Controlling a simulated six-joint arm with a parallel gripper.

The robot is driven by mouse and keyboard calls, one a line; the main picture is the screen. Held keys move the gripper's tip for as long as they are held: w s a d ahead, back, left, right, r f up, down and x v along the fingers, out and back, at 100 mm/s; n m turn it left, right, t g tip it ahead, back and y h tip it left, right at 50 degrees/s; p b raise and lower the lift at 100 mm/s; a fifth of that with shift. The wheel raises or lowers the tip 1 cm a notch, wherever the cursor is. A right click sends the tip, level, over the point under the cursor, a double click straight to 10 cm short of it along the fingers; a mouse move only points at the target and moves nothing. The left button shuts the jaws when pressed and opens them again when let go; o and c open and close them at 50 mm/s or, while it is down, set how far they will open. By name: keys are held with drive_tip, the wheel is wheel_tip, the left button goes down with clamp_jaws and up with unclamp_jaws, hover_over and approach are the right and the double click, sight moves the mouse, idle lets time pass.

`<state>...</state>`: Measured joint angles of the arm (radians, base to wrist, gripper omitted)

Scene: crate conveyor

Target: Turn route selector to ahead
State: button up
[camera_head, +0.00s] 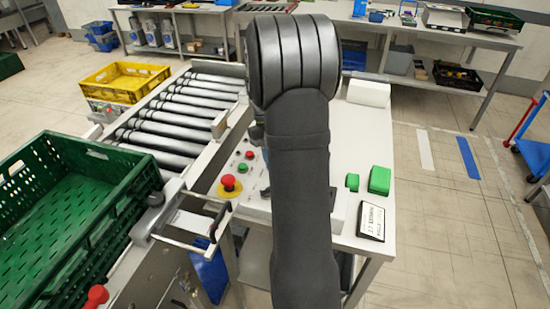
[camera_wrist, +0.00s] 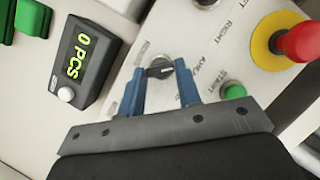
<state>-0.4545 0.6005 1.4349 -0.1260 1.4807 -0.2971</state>
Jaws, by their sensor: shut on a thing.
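The route selector (camera_wrist: 158,66) is a small dark knob with a pale pointer mark on the light control panel in the wrist view. My gripper (camera_wrist: 160,72) has its two blue fingers on either side of the knob and is shut on it. The pale mark points to the right of the picture, roughly toward a partly hidden label that seems to read AHEAD. A RIGHT label stands further up. In the head view my own arm hides the gripper and the selector.
A red emergency stop (camera_wrist: 300,42) on a yellow ring and a green button (camera_wrist: 235,90) sit right of my gripper. A counter (camera_wrist: 82,62) reading 0 PCS is left.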

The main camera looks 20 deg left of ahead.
drive_tip(key=o, duration=1)
drive_tip(key=v, duration=1.7)
drive_tip(key=shift+r, duration=0.25)
drive_tip(key=shift+f, duration=0.1)
drive_tip(key=x, duration=1.7)
drive_tip(key=shift+f, duration=0.15)
